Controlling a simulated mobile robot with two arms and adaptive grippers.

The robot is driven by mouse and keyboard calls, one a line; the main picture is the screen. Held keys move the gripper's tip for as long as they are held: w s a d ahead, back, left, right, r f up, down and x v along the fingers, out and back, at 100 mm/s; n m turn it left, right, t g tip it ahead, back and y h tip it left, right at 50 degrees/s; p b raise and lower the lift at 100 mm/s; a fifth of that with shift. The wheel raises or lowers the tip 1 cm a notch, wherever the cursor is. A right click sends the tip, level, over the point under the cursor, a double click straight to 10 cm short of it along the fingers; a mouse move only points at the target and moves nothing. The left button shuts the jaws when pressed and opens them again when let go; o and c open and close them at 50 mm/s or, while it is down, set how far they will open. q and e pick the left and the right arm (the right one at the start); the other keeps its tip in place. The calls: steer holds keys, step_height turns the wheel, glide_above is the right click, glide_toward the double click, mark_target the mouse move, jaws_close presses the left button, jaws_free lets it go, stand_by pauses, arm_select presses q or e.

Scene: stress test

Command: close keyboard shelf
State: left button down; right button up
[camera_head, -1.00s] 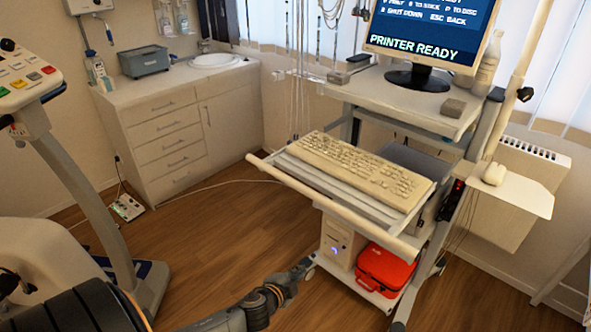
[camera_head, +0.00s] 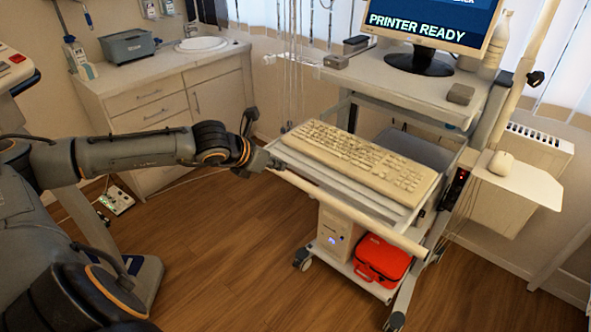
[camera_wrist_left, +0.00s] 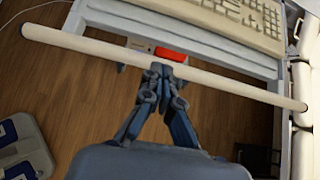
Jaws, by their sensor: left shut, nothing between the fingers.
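The keyboard shelf (camera_head: 334,179) is pulled out from the cart, with a beige keyboard (camera_head: 360,158) on it. A pale round bar (camera_head: 352,217) runs along its front edge; the bar also shows in the left wrist view (camera_wrist_left: 90,48). My left gripper (camera_head: 272,163) is at the left end of the bar in the head view. In the left wrist view the left gripper (camera_wrist_left: 168,70) is shut and empty, its fingertips overlapping the bar. I cannot tell whether they touch it. My right gripper is not in view.
The cart's upper top (camera_head: 400,92) carries a monitor (camera_head: 425,35). A red case (camera_head: 382,262) and a computer tower (camera_head: 336,236) sit low on the cart. A side tray (camera_head: 520,180) holds a mouse. A drawer cabinet (camera_head: 150,112) stands behind my left arm.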

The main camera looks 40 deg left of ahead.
arm_select(q)
steer(key=p, duration=0.4)
glide_toward(303, 173)
steer(key=x, duration=0.5)
steer(key=shift+w+r, duration=0.1)
steer(key=shift+w+d+f, duration=0.1)
steer(key=shift+w+f, duration=0.15)
steer(key=shift+f, duration=0.05)
